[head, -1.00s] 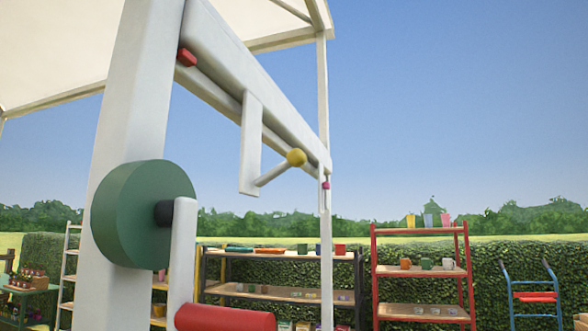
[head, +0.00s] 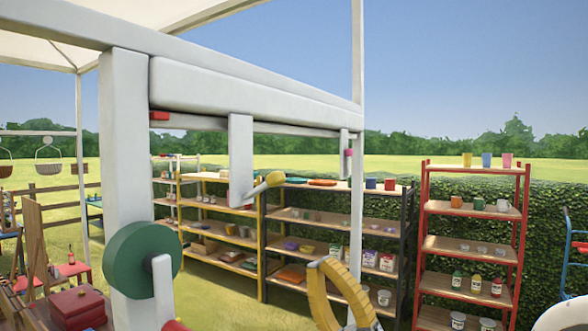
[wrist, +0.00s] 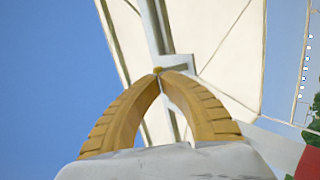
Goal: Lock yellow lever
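The yellow lever is a short pale arm ending in a yellow knob (head: 275,179). It slants up to the right from the lower end of a white upright plate (head: 241,160) on the white frame. My gripper (head: 318,265) is in the lower middle of the head view, below and right of the knob in the picture, with no visible contact there. Its yellow curved fingers also fill the wrist view (wrist: 160,77), meeting in an arch with a gap below the tips. A small yellow spot sits at the tips; I cannot tell whether it is the knob.
A green disc (head: 128,258) stands on the frame's left post (head: 126,150). A red piece (head: 159,116) and pink knob (head: 349,152) sit along the beam (head: 250,95). A red shelf rack (head: 424,220) and a yellow rack (head: 262,265) stand behind.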

